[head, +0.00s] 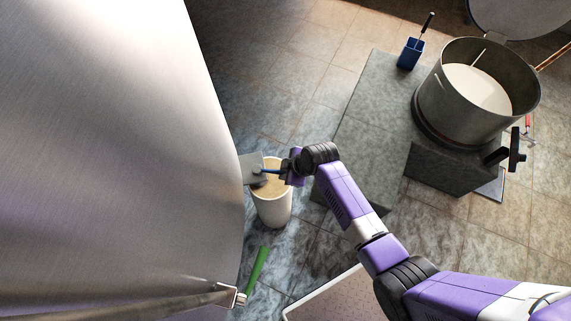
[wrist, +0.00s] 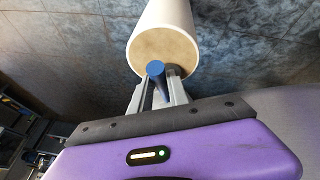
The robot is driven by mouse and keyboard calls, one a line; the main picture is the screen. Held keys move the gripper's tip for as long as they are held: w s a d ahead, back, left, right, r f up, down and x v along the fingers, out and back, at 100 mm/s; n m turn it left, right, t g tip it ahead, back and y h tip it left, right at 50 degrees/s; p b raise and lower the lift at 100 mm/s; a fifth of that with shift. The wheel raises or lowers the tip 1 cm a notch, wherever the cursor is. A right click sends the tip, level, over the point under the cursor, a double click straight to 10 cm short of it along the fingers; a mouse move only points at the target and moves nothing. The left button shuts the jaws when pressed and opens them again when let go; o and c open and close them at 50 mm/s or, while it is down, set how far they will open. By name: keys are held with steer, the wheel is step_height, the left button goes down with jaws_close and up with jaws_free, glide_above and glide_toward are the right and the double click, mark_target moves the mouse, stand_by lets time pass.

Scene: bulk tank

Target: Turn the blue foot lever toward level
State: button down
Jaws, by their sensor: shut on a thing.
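The blue foot lever (head: 269,171) is a short blue bar in the head view, running between a grey plate (head: 249,169) beside the big steel tank and my gripper (head: 284,171). In the wrist view the round blue end of the lever (wrist: 155,69) lies between the two grey fingers of my gripper (wrist: 158,88). The gripper is shut on it. The lever's inner end and pivot are hard to make out, and I cannot tell its exact tilt.
A white bin (head: 272,208) with a tan top stands just below the lever; it also shows in the wrist view (wrist: 163,22). The steel tank (head: 110,130) fills the left. A green handle (head: 257,266) is near it.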

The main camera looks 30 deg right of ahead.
steer(key=c, duration=1.3)
jaws_free()
steer(key=shift+o, duration=0.2)
steer(key=v, duration=0.8)
